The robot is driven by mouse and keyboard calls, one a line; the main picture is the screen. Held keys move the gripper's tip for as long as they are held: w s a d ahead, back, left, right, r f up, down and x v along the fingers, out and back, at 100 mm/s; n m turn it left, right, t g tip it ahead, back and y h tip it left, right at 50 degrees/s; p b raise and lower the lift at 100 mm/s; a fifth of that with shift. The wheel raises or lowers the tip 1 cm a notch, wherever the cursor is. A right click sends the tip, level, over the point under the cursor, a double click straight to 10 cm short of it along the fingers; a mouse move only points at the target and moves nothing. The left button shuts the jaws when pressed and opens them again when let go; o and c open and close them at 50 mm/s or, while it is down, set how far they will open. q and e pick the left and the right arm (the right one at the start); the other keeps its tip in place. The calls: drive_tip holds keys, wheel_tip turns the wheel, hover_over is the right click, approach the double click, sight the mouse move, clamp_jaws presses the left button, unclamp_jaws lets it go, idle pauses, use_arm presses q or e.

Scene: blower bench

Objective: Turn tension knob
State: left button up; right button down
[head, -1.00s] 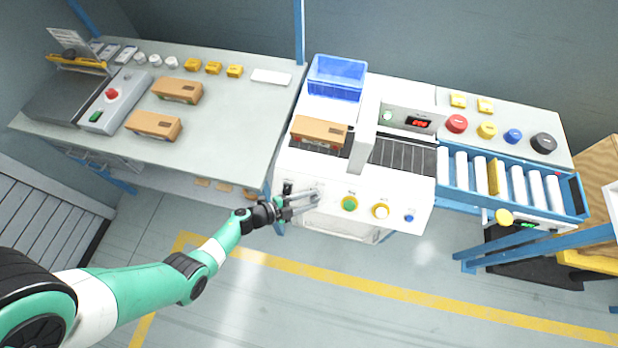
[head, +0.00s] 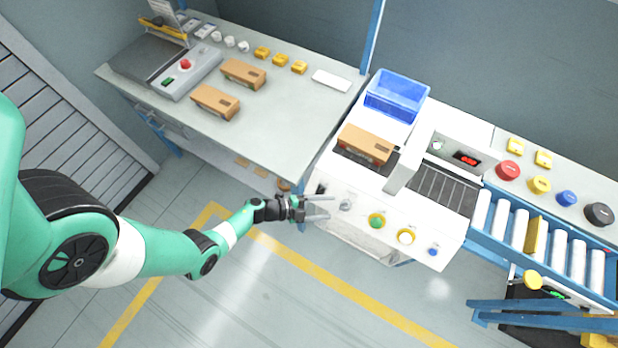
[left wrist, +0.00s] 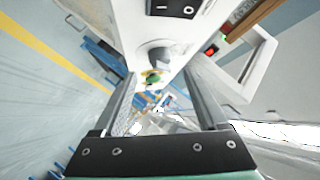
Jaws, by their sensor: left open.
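A small grey knob (head: 345,204) sits on the white front panel of the machine (head: 378,202), left of a green button with a yellow ring (head: 376,220). No label can be read, so I cannot confirm it is the tension knob. My left gripper (head: 331,207) is open and empty, its fingertips just left of the knob. In the left wrist view the grey knob (left wrist: 157,54) shows between and beyond the two open fingers (left wrist: 157,88), apart from them. A black rocker switch (left wrist: 174,8) is above it. My right gripper is not in view.
A brown carton (head: 366,145) and a blue bin (head: 397,95) stand on the machine. A roller conveyor (head: 540,243) extends right. The floor in front is free.

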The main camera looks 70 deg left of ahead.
use_arm(q)
drive_tip(key=p+v, duration=0.1)
drive_tip(key=v, duration=0.5)
drive_tip(key=shift+s+p, duration=0.25)
drive_tip(key=shift+p, duration=0.15)
drive_tip(key=shift+r, duration=0.1)
